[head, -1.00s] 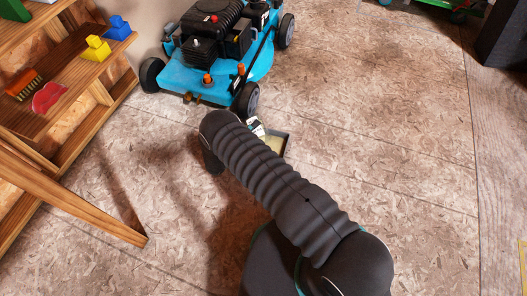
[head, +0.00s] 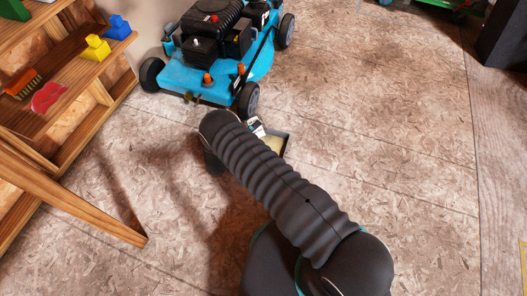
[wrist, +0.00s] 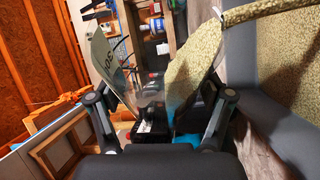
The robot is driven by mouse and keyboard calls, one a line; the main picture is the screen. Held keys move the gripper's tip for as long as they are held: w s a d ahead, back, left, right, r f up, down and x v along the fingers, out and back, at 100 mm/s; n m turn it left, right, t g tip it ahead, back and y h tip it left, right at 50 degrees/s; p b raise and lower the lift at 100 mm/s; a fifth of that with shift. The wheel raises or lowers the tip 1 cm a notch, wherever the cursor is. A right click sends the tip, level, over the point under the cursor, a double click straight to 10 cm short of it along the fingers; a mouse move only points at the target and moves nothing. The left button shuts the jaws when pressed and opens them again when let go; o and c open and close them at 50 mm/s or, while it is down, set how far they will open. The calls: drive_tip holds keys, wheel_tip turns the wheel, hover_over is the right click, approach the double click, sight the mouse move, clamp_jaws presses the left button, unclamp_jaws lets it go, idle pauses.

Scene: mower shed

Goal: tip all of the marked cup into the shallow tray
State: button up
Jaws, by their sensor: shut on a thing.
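The marked cup (wrist: 196,62) is clear, with dark print on its wall, and is steeply tilted between the fingers of my gripper (wrist: 165,118) in the wrist view. My gripper is shut on it. Pale yellow, speckled grainy stuff lies inside, and a band of it (wrist: 258,10) runs out past the lip. The shallow tray (wrist: 240,65) is grey and stands at the right of the wrist view, with the same speckled stuff in it. In the head view the tray (head: 286,145) shows partly behind my arm, with a bit of the cup (head: 256,126) above it.
A blue mower (head: 215,65) stands on the floor just beyond the tray. A wooden shelf (head: 70,70) with small coloured objects is at the left, its slanting leg (head: 85,215) reaching onto the floor.

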drive_tip(key=shift+s+d+r+m+h+b, duration=0.1)
drive_tip(key=shift+s+r+m+h+b, duration=0.25)
drive_tip(key=shift+m, duration=0.3)
drive_tip(key=shift+s+d+r+m+h+b, duration=0.15)
drive_tip(key=shift+s+m+h+b, duration=0.2)
drive_tip(key=shift+m, duration=0.35)
drive_tip(key=shift+s+d+r+m+h+b, duration=0.1)
drive_tip(key=shift+s+r+m+h+b, duration=0.1)
drive_tip(key=shift+m+b, duration=0.35)
idle(2.3)
drive_tip(key=shift+w+r+p, duration=0.1)
drive_tip(key=shift+w+p, duration=0.1)
drive_tip(key=shift+p, duration=0.3)
drive_tip(key=n+p, duration=0.1)
drive_tip(key=w+n+y, duration=0.1)
drive_tip(key=n, duration=0.1)
drive_tip(key=shift+a+f+y+p, duration=0.3)
drive_tip(key=shift+f+p, duration=0.05)
drive_tip(key=shift+f, duration=0.05)
drive_tip(key=shift+w+a+f+n+p, duration=0.15)
drive_tip(key=shift+w+f+n+p, duration=0.2)
drive_tip(key=shift+n, duration=0.45)
drive_tip(key=shift+w+f+n+y, duration=0.15)
drive_tip(key=shift+f+n+y, duration=0.15)
drive_tip(key=shift+f+n, duration=0.15)
drive_tip(key=shift+a+g, duration=0.1)
drive_tip(key=shift+g, duration=0.2)
